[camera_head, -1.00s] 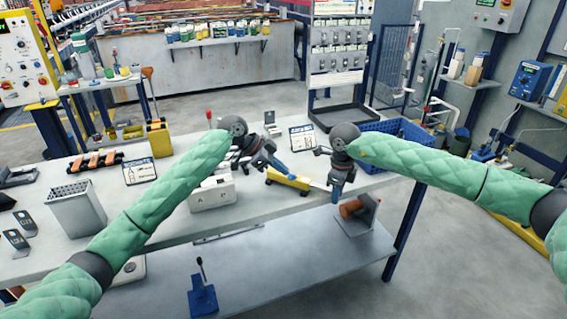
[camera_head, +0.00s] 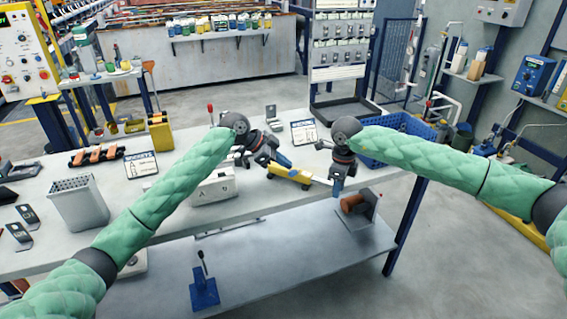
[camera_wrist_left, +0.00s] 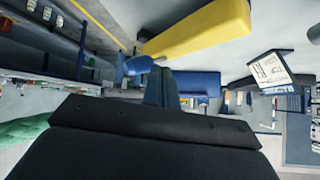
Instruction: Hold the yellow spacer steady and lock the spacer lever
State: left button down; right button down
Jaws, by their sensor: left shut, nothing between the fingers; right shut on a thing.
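The yellow spacer (camera_head: 290,173) lies across the front right part of the table. It also shows in the left wrist view (camera_wrist_left: 205,30). A blue lever (camera_head: 281,159) stands at its left part, seen as a blue handle in the left wrist view (camera_wrist_left: 137,65). My left gripper (camera_head: 264,159) is shut and empty beside the lever; in the left wrist view its dark fingers (camera_wrist_left: 160,85) are close to the handle, but contact cannot be told. My right gripper (camera_head: 336,186) is shut on the spacer's right end, and its fingertips are partly hidden.
A white box with sockets (camera_head: 215,187) stands left of the spacer. A small sign (camera_head: 304,133) and a blue crate (camera_head: 372,158) are behind it. The table's front edge is close to the spacer. A lower shelf (camera_head: 290,240) lies below.

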pick_arm(q)
jog(key=a+f+v, duration=0.1)
jog(key=v, duration=1.1)
jog(key=shift+a+f, duration=0.35)
jog(key=shift+a, duration=0.05)
